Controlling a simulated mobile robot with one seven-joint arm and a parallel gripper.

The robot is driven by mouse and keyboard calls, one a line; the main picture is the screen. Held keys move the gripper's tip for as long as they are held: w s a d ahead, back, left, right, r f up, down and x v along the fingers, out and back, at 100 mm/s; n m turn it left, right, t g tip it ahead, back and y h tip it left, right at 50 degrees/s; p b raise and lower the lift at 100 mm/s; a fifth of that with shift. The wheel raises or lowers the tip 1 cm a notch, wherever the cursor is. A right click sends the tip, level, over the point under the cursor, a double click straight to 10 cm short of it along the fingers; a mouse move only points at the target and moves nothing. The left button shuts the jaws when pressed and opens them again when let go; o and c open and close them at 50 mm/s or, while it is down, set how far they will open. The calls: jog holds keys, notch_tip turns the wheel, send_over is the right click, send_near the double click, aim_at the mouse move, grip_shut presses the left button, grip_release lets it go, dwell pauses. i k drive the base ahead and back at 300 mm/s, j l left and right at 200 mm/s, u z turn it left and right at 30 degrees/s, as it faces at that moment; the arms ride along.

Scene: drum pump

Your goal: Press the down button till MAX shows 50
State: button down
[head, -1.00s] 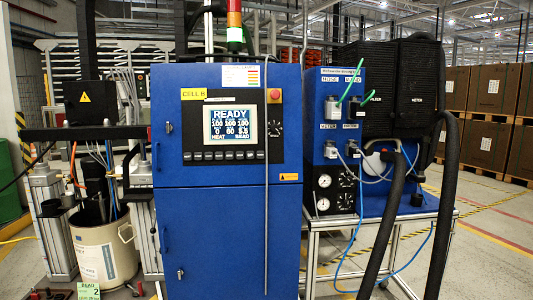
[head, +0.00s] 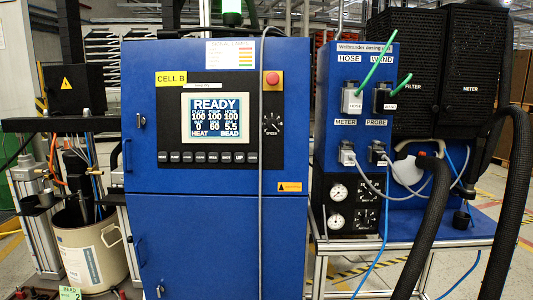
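The blue control cabinet (head: 215,245) marked CELL B stands in front of me. Its lit display (head: 214,118) reads READY, with 100, 100 and 100 in one row. The row below seems to read 0, 60 and 5.5; the small captions, including any MAX, are too fine to read surely. HEAT and BEAD stand at the bottom. A row of dark buttons (head: 206,157) runs under the display. One button near the right end reads UP (head: 239,157); I cannot tell which is the down button. My gripper is not in view, and nothing touches the panel.
A red stop button (head: 271,79) and a speed dial (head: 272,124) sit right of the display. A thin grey cable (head: 261,215) hangs down the cabinet front. A blue dosing unit with hoses (head: 353,130) stands right, a drum (head: 85,255) left.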

aim_at(252, 158)
jog(key=i+l, duration=0.8)
